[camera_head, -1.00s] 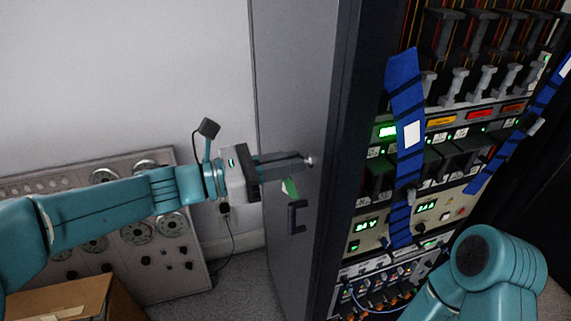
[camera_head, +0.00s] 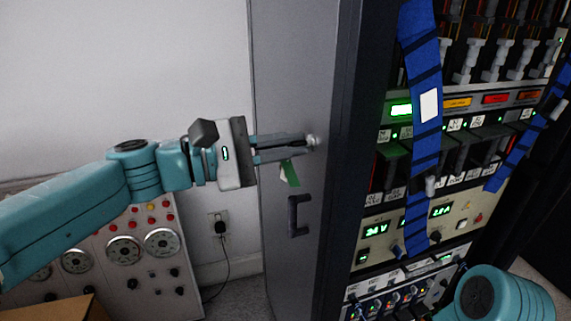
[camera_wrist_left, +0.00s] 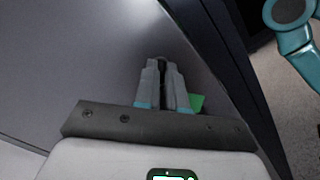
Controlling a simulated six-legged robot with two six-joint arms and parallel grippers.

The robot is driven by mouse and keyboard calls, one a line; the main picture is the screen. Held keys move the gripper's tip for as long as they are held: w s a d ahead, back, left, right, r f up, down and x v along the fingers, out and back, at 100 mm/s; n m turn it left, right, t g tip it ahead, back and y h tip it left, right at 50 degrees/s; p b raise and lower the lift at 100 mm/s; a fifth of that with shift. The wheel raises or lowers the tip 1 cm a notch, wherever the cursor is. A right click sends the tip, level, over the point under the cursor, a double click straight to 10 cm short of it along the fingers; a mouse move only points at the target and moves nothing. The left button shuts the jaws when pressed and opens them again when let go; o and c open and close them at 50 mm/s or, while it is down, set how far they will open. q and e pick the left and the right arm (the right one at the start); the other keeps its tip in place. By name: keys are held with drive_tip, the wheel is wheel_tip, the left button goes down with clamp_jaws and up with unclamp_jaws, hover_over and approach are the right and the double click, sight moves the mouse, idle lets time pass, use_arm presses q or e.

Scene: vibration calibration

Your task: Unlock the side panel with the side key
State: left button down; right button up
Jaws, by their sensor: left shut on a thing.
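The grey side panel (camera_head: 290,80) of the tall rack is in front of my left arm. A small round silver lock (camera_head: 315,141) sits near its right edge. My left gripper (camera_head: 304,143) is shut on the side key, whose green tag (camera_head: 290,174) hangs below the fingers. The tag also shows beside the fingers in the left wrist view (camera_wrist_left: 196,103). The fingertips point at the lock and are right at it. The key's shaft is hidden, so I cannot tell whether it is in the lock. My right gripper is out of view.
A dark handle (camera_head: 298,215) is on the panel below the lock. The open rack front (camera_head: 450,160) with blue straps (camera_head: 427,150) is at the right. A grey dial console (camera_head: 140,270) and a wall outlet (camera_head: 218,224) are at the left.

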use_arm(q)
drive_tip(key=m+b, duration=0.2)
drive_tip(key=m, duration=0.1)
drive_tip(key=m+b, duration=0.1)
drive_tip(key=b, duration=0.1)
drive_tip(key=shift+f+m, duration=0.3)
drive_tip(key=shift+m+b, duration=1.05)
drive_tip(key=shift+m, duration=0.15)
drive_tip(key=shift+r+m, duration=0.1)
drive_tip(key=shift+m, duration=0.2)
drive_tip(key=shift+r+b, duration=0.1)
drive_tip(key=shift+b, duration=0.2)
drive_tip(key=c, duration=1.2)
unclamp_jaws()
drive_tip(key=shift+d, duration=0.1)
drive_tip(key=shift+f, duration=0.25)
drive_tip(key=shift+s, duration=0.1)
